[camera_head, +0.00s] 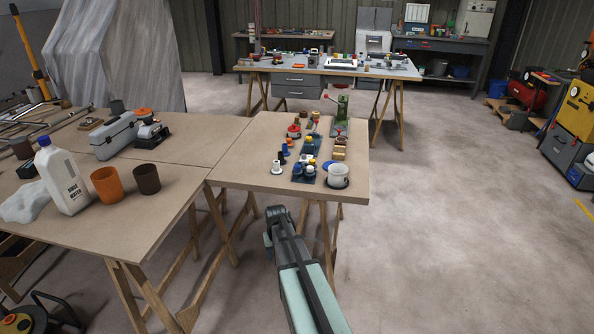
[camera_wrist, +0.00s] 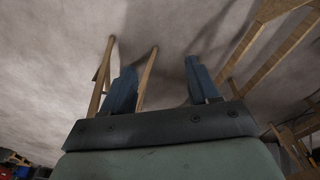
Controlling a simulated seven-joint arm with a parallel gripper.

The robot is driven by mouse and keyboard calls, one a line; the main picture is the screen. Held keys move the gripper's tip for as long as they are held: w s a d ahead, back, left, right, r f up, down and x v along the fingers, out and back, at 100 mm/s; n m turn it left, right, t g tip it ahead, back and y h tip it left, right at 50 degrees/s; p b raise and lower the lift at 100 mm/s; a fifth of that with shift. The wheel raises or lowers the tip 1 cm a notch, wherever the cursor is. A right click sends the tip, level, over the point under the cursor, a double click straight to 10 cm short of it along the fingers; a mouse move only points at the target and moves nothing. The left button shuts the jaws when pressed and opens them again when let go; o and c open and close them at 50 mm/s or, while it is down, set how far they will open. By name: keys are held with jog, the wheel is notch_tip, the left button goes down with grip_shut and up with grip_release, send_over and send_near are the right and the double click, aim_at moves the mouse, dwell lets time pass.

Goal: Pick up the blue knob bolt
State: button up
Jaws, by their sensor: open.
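My gripper (camera_head: 275,212) is in front of the table's front edge, apart from all the parts. In the wrist view my gripper (camera_wrist: 160,82) has its two dark blue fingers spread wide, with nothing between them.
The small table (camera_head: 235,178) also holds blue trays of parts, a white cup (camera_head: 338,175) and a green device (camera_head: 341,115). A larger table at left carries a white bottle (camera_head: 62,178), an orange cup (camera_head: 107,185) and a grey toolbox (camera_head: 115,136).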

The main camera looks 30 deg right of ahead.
jog(key=w+d+r+t, duration=0.1)
jog(key=w+d+r, duration=0.75)
jog(key=r, duration=0.35)
notch_tip(320, 180, up, 23)
jog(key=n+h, duration=0.2)
jog(key=n, duration=0.9)
send_over(297, 166)
jog(key=w+a, duration=0.2)
jog(key=f+n, duration=0.3)
jog(key=f, duration=0.1)
jog(key=s+d+f+n+g, duration=0.1)
jog(key=f+n, duration=0.3)
jog(key=f, duration=0.1)
jog(key=f+n, duration=0.4)
jog(key=f, duration=0.1)
jog(key=shift+s+d+f+g+y, duration=0.15)
jog(key=shift+s+d+g+y, duration=0.25)
